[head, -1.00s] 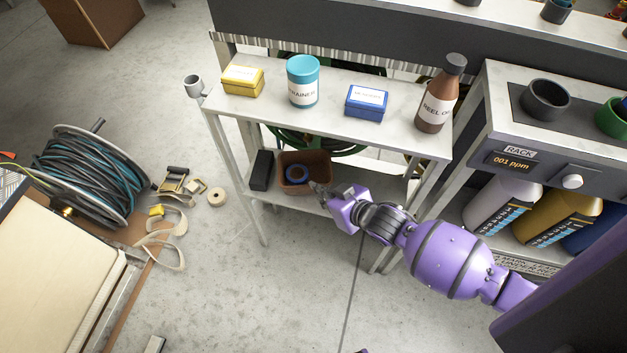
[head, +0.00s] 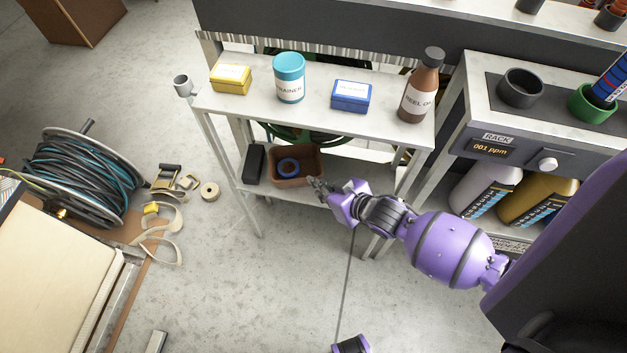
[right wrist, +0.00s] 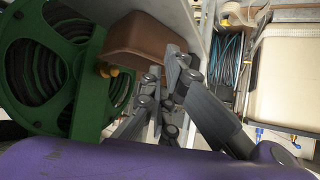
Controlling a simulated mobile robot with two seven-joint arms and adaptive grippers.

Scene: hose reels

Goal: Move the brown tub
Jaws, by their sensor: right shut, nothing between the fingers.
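My right gripper (head: 317,186) is shut and empty, just right of the tub's near right corner in the head view. Whether it touches the tub I cannot tell. In the right wrist view the tub (right wrist: 143,36) shows its brown side just beyond the grey fingers (right wrist: 163,76).
A black box (head: 254,165) stands close left of the tub. The upper shelf (head: 322,117) above carries a yellow box, a turquoise jar, a blue box and a brown bottle. A green hose reel (right wrist: 45,65) is close by in the wrist view.

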